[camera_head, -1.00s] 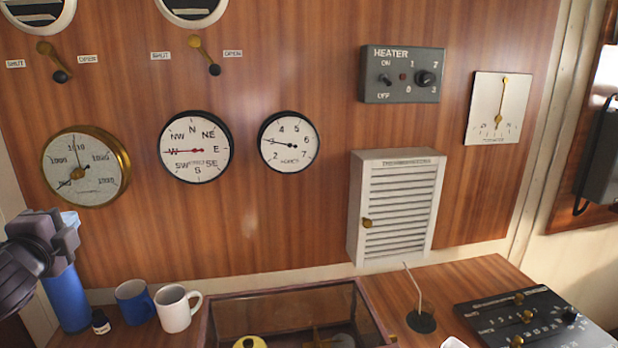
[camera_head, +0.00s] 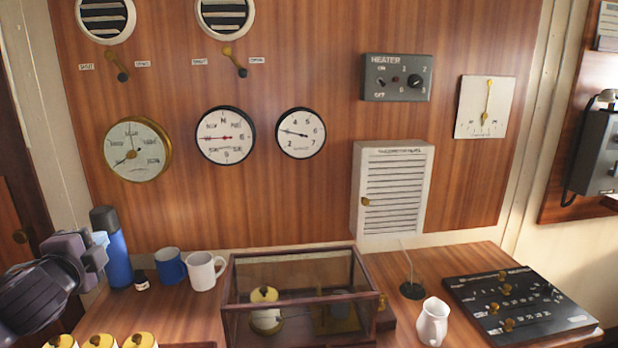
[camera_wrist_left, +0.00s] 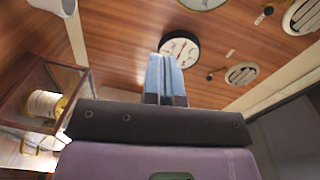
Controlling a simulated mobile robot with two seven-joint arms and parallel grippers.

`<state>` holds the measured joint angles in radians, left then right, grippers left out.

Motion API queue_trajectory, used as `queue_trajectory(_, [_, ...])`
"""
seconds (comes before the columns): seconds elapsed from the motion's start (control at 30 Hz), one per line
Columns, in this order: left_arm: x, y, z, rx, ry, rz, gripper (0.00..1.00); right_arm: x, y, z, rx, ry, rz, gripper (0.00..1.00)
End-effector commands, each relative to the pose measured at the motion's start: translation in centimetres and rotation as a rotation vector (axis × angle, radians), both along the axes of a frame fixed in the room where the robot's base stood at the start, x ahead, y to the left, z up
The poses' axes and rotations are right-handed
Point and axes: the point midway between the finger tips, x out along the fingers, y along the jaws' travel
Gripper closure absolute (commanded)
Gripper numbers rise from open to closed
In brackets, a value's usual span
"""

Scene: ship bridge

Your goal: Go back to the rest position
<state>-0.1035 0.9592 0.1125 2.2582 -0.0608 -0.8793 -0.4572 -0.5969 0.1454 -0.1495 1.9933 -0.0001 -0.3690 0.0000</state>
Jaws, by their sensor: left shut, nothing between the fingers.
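My left gripper (camera_head: 99,240) is at the left edge of the head view, in front of the blue flask (camera_head: 117,250). Its light blue fingers are together in the left wrist view (camera_wrist_left: 164,75), with nothing between them. The fingers point toward the wood panel, with a round dial (camera_wrist_left: 180,48) beyond them. I cannot tell whether the gripper touches the flask; it overlaps it in the picture. My right gripper is not in view.
Several yellow-topped jars (camera_head: 99,342) stand at the front left.

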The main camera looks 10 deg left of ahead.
Motion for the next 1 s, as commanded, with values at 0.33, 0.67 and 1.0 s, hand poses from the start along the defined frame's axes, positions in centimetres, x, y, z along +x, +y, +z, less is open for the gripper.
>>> queue_trajectory(0.33, [-3.2,-2.5,-15.0,-0.396,0.121,-0.004,1.00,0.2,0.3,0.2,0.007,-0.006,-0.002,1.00])
queue_trajectory(0.67, [-11.0,-10.3,-30.6,-0.932,0.203,0.076,1.00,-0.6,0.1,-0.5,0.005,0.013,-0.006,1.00])
queue_trajectory(1.0, [-17.1,-18.1,-37.7,-1.315,0.196,0.184,1.00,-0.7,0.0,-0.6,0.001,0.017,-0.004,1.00])
